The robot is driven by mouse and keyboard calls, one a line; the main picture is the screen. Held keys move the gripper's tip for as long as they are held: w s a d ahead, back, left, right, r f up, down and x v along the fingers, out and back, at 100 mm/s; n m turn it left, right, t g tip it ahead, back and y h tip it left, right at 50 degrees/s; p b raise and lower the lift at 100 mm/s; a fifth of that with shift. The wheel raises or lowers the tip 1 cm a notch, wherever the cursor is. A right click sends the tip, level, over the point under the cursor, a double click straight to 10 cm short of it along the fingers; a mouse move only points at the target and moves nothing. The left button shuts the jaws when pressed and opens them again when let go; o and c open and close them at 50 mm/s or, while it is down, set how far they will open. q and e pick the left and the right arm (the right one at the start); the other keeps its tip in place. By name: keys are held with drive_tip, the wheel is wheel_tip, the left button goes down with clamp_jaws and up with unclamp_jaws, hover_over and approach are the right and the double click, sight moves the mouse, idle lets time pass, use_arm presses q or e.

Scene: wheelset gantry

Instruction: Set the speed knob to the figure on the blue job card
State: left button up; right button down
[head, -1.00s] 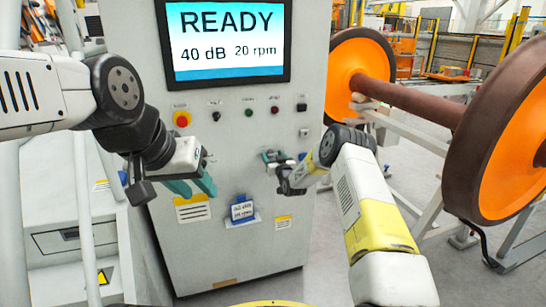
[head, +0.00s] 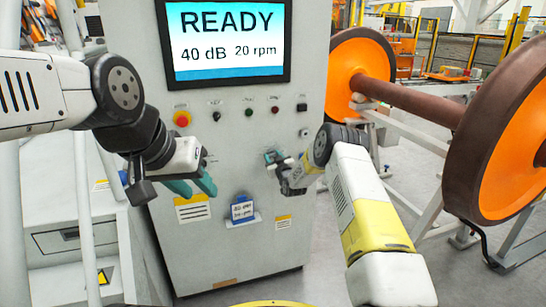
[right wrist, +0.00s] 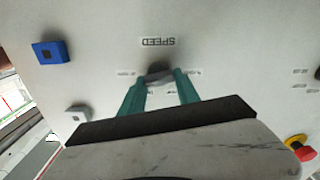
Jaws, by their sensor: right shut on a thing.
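The speed knob (right wrist: 158,74) is a dark grey knob on the cabinet front, under an upside-down "SPEED" label (right wrist: 158,42) in the right wrist view. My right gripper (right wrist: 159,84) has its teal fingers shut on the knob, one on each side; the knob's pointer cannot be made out. In the head view my right gripper (head: 271,157) is at the panel's right side. The screen (head: 228,38) reads READY, 40 dB, 20 rpm. My left gripper (head: 193,188) is open and empty before the panel.
A red emergency button (head: 182,118) and a row of small buttons sit above the grippers on the cabinet (head: 240,270). A blue square part (right wrist: 50,52) is on the panel in the right wrist view. An orange wheelset (head: 500,120) stands at right.

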drive_tip(key=n, duration=0.5)
drive_tip(key=shift+a+n, duration=0.15)
drive_tip(key=shift+n, duration=0.15)
drive_tip(key=n, duration=0.5)
drive_tip(key=shift+s+a+f, duration=0.1)
drive_tip(key=shift+f, duration=0.1)
drive_tip(key=n, duration=0.6)
drive_tip(key=shift+f+n, duration=0.15)
drive_tip(key=shift+n, duration=2.15)
drive_tip(key=shift+f, duration=0.1)
drive_tip(key=c, duration=0.9)
unclamp_jaws()
drive_tip(key=shift+v, duration=3.9)
